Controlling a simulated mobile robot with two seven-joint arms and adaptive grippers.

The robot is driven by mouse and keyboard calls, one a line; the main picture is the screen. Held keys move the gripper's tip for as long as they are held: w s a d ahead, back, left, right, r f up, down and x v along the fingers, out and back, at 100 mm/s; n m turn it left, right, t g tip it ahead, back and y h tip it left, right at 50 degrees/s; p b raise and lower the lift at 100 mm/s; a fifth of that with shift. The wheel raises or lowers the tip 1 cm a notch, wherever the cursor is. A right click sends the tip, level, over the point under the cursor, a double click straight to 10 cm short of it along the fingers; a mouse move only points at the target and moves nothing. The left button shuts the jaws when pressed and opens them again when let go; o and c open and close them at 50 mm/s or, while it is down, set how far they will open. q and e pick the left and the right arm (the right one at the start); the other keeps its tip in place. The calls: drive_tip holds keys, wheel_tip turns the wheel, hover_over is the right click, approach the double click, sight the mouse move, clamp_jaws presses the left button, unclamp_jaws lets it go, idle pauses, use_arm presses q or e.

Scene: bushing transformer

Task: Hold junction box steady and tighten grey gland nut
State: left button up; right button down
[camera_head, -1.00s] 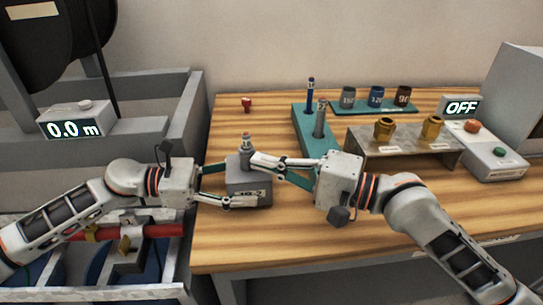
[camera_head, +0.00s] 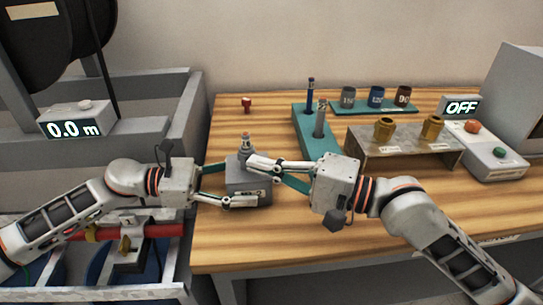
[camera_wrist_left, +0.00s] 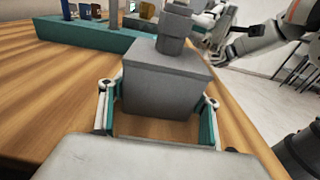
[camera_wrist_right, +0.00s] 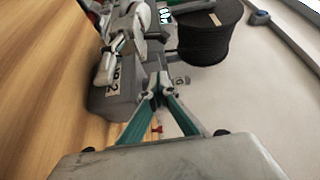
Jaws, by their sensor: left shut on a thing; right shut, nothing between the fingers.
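The grey junction box (camera_head: 247,186) stands upright near the table's left front edge, with a grey gland and nut (camera_head: 246,143) on its top. My left gripper (camera_head: 228,186) is shut on the box from the left. In the left wrist view, its fingers (camera_wrist_left: 158,102) sit on either side of the box (camera_wrist_left: 165,85), below the gland (camera_wrist_left: 175,30). My right gripper (camera_head: 251,160) is shut and empty, its tips at the box's top beside the gland. In the right wrist view, the tips (camera_wrist_right: 158,93) meet near the gland (camera_wrist_right: 180,81); I cannot tell whether they touch it.
A teal holder (camera_head: 318,150) with upright tools stands behind the box. A metal stand (camera_head: 400,148) with two brass glands and a control box (camera_head: 490,155) reading OFF are to the right. Labelled sockets (camera_head: 376,97) and a small red part (camera_head: 246,104) lie farther back.

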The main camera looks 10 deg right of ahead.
idle(0.8)
drive_tip(key=s+d, duration=0.8)
drive_tip(key=shift+t+h, duration=0.3)
drive_tip(key=shift+h, duration=0.1)
drive_tip(key=w+d, duration=0.1)
drive_tip(key=d, duration=0.1)
drive_tip(key=w+d+f, duration=0.1)
drive_tip(key=w+d, duration=0.1)
drive_tip(key=shift+w+d, duration=0.15)
drive_tip(key=shift+w+d+r+m, duration=0.1)
drive_tip(key=shift+w+d+m, duration=0.2)
drive_tip(key=shift+w+d, duration=0.25)
drive_tip(key=x, duration=0.9)
drive_tip(key=shift+w+a+r, duration=0.1)
drive_tip(key=shift+w+a, duration=0.05)
drive_tip(key=shift+a, duration=1.15)
drive_tip(key=shift+s+a, duration=0.15)
drive_tip(key=shift+a, duration=0.35)
drive_tip(key=shift+s+a, duration=0.2)
drive_tip(key=shift+a, duration=0.3)
